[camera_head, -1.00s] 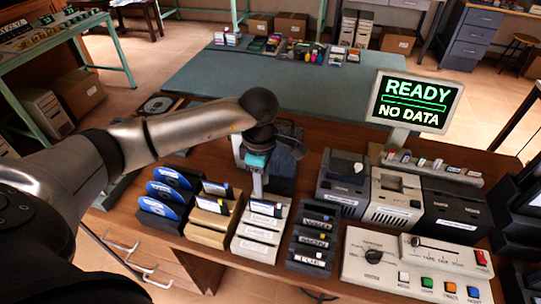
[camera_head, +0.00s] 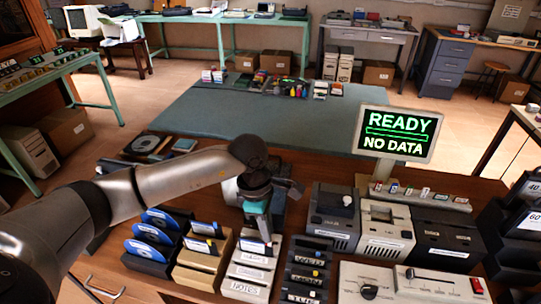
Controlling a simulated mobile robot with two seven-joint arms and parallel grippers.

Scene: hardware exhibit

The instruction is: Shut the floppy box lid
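My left arm comes in from the left, and its gripper (camera_head: 262,228) points down over the back of a white stepped rack (camera_head: 247,273) that holds a floppy disk. The gripper shows from the side, so I cannot tell whether its fingers are open or shut, or whether they touch the rack. A dark bluish panel (camera_head: 280,204) stands just behind and right of the gripper, partly hidden by it. It may be the floppy box lid, but I cannot make out its hinge or box. My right gripper is not in view.
Left of the white rack stand a beige rack (camera_head: 196,262) and a black rack with blue discs (camera_head: 148,252). Right of it are a dark rack with day labels (camera_head: 305,272), drive units (camera_head: 388,235) and a READY / NO DATA screen (camera_head: 398,133). A blue-green mat (camera_head: 250,115) lies behind.

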